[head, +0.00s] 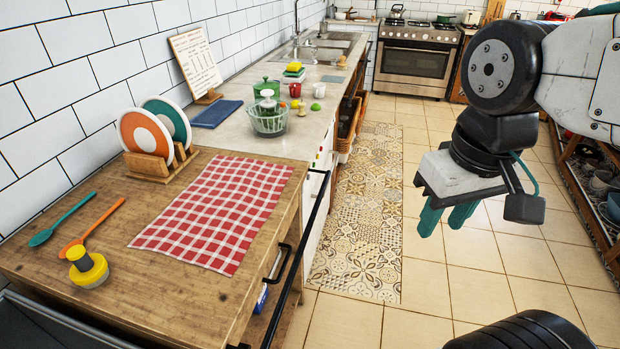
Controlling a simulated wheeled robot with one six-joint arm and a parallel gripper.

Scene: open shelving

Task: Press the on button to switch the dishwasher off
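The white dishwasher front (315,212) is seen at a steep angle under the counter, left of the patterned rug. Small coloured buttons (318,158), red and green, sit near its top edge. They are too small to tell which is the on button or its state. My gripper (447,217) hangs at the right over the tiled floor, with its teal fingers pointing down and a gap between them. It is open, empty and well apart from the dishwasher.
A wooden counter (150,285) with a checked cloth (213,210) fills the left. The patterned rug (362,230) and tiled floor (440,275) are clear. Open shelving (590,195) stands at the right.

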